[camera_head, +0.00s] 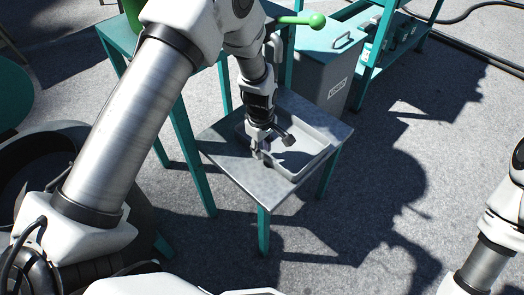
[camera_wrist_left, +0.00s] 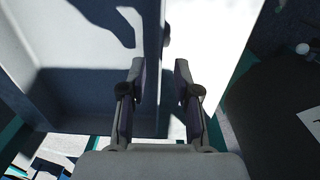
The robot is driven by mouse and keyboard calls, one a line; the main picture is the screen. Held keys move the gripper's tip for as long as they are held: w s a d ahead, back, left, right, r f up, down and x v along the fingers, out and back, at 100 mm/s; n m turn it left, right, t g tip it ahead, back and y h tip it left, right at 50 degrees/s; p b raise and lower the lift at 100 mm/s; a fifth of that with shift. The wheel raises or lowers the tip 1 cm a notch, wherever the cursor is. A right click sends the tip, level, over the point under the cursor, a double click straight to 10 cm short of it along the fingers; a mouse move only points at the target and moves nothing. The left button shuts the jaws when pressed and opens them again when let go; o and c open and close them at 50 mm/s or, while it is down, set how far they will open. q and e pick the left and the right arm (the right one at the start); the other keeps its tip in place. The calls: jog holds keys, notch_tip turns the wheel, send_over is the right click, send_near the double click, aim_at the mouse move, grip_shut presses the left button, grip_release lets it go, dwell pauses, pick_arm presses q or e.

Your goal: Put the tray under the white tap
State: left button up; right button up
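The tray (camera_head: 318,164) is a shallow grey rectangular pan. It lies on a small metal-topped table with teal legs (camera_head: 232,160). My left gripper (camera_head: 262,152) points down at the tray's near-left side. In the left wrist view my left gripper (camera_wrist_left: 160,75) has its two fingers apart. The tray's wall (camera_wrist_left: 151,55) runs into the gap between them, and I cannot tell if either finger touches it. I cannot make out a white tap. A green lever with a ball end (camera_head: 300,20) shows behind my left arm. My right gripper is out of the picture.
A grey bin with a handle and label (camera_head: 325,75) stands behind the small table. A teal rack (camera_head: 390,45) is at the back right. A taller teal-legged table (camera_head: 190,150) is to the left. The floor (camera_head: 400,170) right of the small table is clear.

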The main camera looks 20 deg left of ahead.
pick_arm(q)
notch_tip(320, 180, up, 10)
jog(key=p, duration=0.1)
jog(key=shift+p, duration=0.35)
jog(key=shift+s+f, duration=0.1)
jog(key=shift+f, duration=0.05)
